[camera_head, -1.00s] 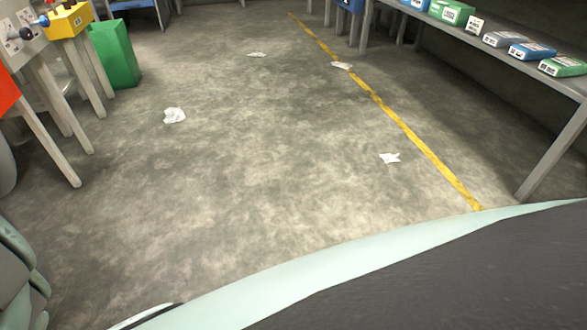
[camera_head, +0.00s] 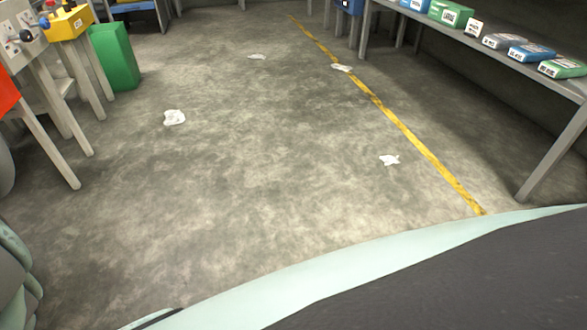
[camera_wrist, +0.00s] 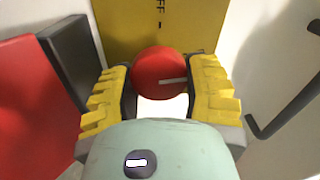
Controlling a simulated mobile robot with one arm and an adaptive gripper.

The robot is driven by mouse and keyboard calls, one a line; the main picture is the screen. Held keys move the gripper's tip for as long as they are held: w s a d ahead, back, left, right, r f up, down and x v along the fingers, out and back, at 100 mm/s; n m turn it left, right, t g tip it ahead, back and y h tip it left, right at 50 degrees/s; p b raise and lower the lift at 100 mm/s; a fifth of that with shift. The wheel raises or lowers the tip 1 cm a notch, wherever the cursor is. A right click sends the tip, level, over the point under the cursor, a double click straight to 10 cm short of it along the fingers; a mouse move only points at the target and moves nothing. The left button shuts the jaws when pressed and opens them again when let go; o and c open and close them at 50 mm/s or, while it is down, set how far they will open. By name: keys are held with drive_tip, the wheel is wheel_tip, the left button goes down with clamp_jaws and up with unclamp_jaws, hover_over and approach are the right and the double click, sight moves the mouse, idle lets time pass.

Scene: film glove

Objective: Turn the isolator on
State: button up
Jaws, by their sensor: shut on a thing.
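The isolator shows in the wrist view as a round red knob (camera_wrist: 159,72) on a yellow plate (camera_wrist: 187,22). A pale bar marks the knob, lying nearly level and pointing right. Dark lettering ending in "FF" stands on the plate above the knob. My gripper (camera_wrist: 161,82) has its yellow ridged fingers on both sides of the knob and is shut on it. The knob's lower side and the exact finger contact are partly hidden. The gripper is not visible in the head view.
In the wrist view a red panel (camera_wrist: 35,105) and a dark block (camera_wrist: 73,62) stand left, and a dark bar (camera_wrist: 285,105) right. In the head view a green bin (camera_head: 114,55) is at left and a bench (camera_head: 545,78) at right. The floor between is mostly open, with paper scraps (camera_head: 175,117).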

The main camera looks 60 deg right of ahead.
drive_tip(key=shift+w+d+f+m, duration=0.1)
drive_tip(key=shift+d+f+m, duration=0.05)
drive_tip(key=shift+m, duration=0.85)
drive_tip(key=shift+b, duration=0.3)
drive_tip(key=o, duration=1.2)
